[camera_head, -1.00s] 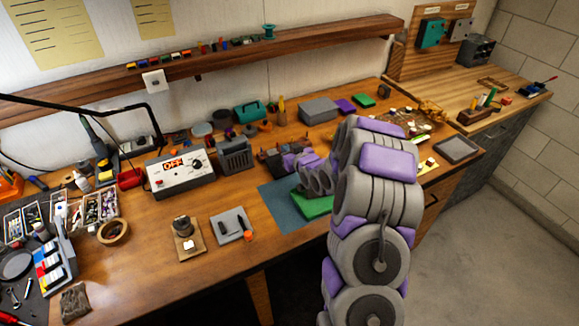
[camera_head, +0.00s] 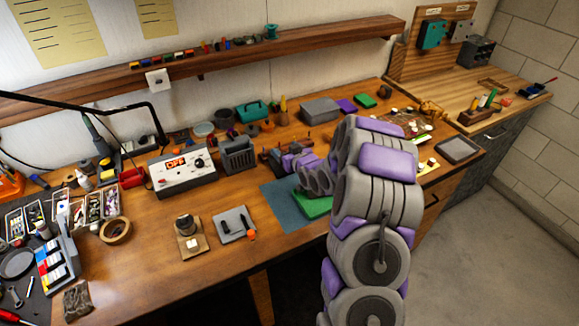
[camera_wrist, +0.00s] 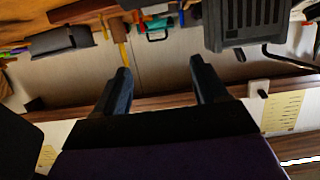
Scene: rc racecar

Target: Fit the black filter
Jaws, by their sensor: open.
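My gripper (camera_wrist: 160,66) is open in the wrist view. Its two dark fingers stand apart with nothing between them. In the head view my arm reaches over the bench above a blue mat (camera_head: 284,209) and a green piece (camera_head: 315,207), and partly hides them. The gripper's end there is small and hard to tell from the dark parts behind it. A grey tray (camera_head: 245,213) left of the mat holds small dark pieces (camera_head: 226,227) and an orange-tipped item. I cannot tell whether one is the black filter. The racecar cannot be made out clearly.
A control box (camera_head: 180,175) marked OFF and a dark grey finned unit (camera_head: 238,154) stand at the back; the finned unit also shows in the wrist view (camera_wrist: 245,22). A cylindrical part stands on a brown pad (camera_head: 190,246). The bench's front middle is mostly clear.

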